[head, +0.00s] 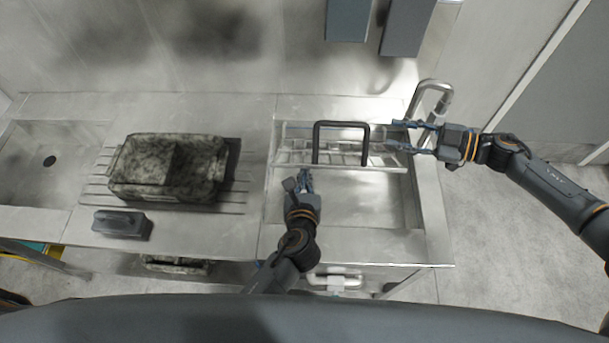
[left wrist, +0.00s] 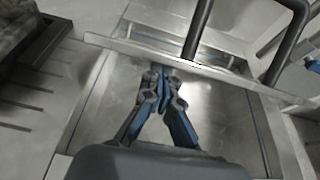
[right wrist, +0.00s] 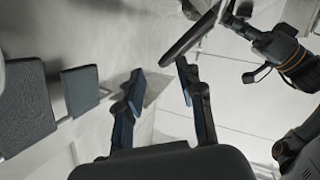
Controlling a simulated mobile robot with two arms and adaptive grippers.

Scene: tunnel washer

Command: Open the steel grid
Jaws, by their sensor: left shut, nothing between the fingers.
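The steel grid (head: 290,157) spans the back part of the right sink basin, with its front rail crossing the basin. A dark handle (head: 341,125) stands on it. In the left wrist view the front rail (left wrist: 230,75) and handle (left wrist: 290,45) are close to my fingers. My left gripper (head: 305,174) is shut and empty just in front of the rail; I cannot tell whether its tips (left wrist: 163,70) touch it. My right gripper (head: 395,135) is open at the grid's right end. In the right wrist view its fingers (right wrist: 160,76) are apart with nothing held.
The right basin (head: 360,208) is bare in front of the grid. A faucet (head: 435,92) rises at the back right. A speckled tub (head: 165,170) and a dark block (head: 121,223) stand on the counter to the left. Dark panels (head: 348,18) hang on the wall.

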